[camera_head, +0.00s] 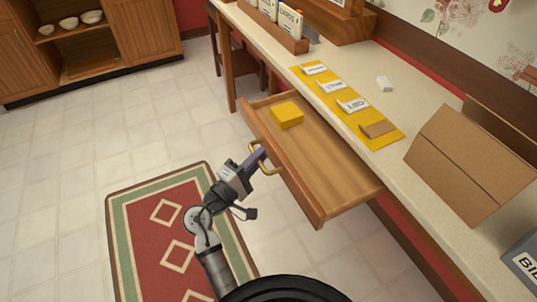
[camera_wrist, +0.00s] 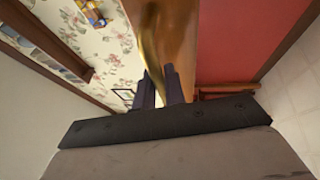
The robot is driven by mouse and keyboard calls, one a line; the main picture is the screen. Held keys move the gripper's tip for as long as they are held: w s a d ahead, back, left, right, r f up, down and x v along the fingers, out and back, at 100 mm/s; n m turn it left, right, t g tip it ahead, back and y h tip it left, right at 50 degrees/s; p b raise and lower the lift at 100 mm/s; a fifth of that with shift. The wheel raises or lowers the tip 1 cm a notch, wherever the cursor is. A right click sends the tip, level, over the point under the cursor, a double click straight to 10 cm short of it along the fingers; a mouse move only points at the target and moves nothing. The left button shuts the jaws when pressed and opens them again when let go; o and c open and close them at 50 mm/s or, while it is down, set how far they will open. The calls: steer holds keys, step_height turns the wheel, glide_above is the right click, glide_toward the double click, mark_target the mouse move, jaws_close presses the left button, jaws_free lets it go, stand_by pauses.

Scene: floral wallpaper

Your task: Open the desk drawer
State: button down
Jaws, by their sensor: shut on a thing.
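The desk drawer (camera_head: 330,172) stands pulled out from under the light desk top in the head view, its wooden inside showing. A yellow block (camera_head: 287,115) lies in it near the far left corner. A brass handle (camera_head: 264,160) is on the drawer's front. My gripper (camera_head: 257,159) is at the handle, with its fingers shut on it. In the wrist view the two dark fingers (camera_wrist: 160,85) close around the brass handle (camera_wrist: 150,40), beside the wooden drawer front (camera_wrist: 178,35). The fingertips are partly hidden by the handle.
A patterned rug (camera_head: 160,220) lies on the tiled floor. The floor left of the drawer is clear.

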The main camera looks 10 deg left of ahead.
steer(key=shift+s+a, duration=0.15)
steer(key=shift+a, duration=0.05)
steer(key=c, duration=1.8)
jaws_free()
steer(key=shift+o, duration=0.2)
steer(key=b+v, duration=0.2)
steer(key=v, duration=1.1)
steer(key=shift+s+a, duration=0.2)
steer(key=shift+s, duration=0.15)
